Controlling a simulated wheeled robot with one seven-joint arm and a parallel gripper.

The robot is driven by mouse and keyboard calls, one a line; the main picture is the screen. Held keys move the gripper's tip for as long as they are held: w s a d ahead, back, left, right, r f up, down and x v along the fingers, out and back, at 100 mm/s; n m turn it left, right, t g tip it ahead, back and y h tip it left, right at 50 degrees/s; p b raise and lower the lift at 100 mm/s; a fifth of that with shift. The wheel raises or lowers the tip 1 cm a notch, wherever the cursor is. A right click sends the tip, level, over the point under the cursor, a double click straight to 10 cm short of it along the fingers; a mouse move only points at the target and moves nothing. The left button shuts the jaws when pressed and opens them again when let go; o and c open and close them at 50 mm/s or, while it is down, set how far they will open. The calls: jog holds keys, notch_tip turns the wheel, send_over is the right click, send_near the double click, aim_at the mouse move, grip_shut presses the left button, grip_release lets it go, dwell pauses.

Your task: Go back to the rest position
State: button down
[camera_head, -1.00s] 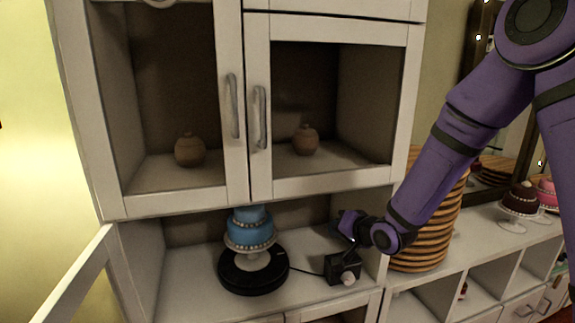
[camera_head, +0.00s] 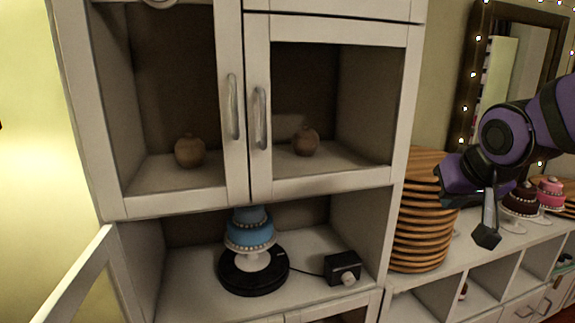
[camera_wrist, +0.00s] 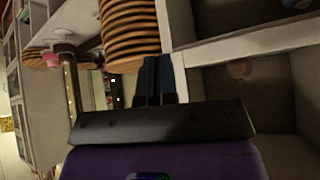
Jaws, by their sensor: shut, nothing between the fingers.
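My gripper (camera_head: 488,236) is at the right in the head view, in front of the low shelf unit and to the right of the stacked wooden plates. My purple arm reaches in from the right edge. A blue tiered cake (camera_head: 250,229) stands on a black turntable (camera_head: 240,279) inside the cabinet niche. A black control box (camera_head: 343,265) with a pale knob is to its right, joined by a cable.
The plate stack (camera_head: 418,252) is close to the left of my gripper. A dark brown cake (camera_head: 521,197) and a pink cake (camera_head: 551,190) stand behind it to the right. A mirror (camera_head: 508,75) hangs behind. An open cabinet door (camera_head: 78,277) is at the lower left.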

jog(key=s+d+r+n+g, duration=0.1)
jog(key=s+d+r+g, duration=0.1)
jog(key=s, duration=1.3)
jog(key=shift+r, duration=0.45)
dwell(0.7)
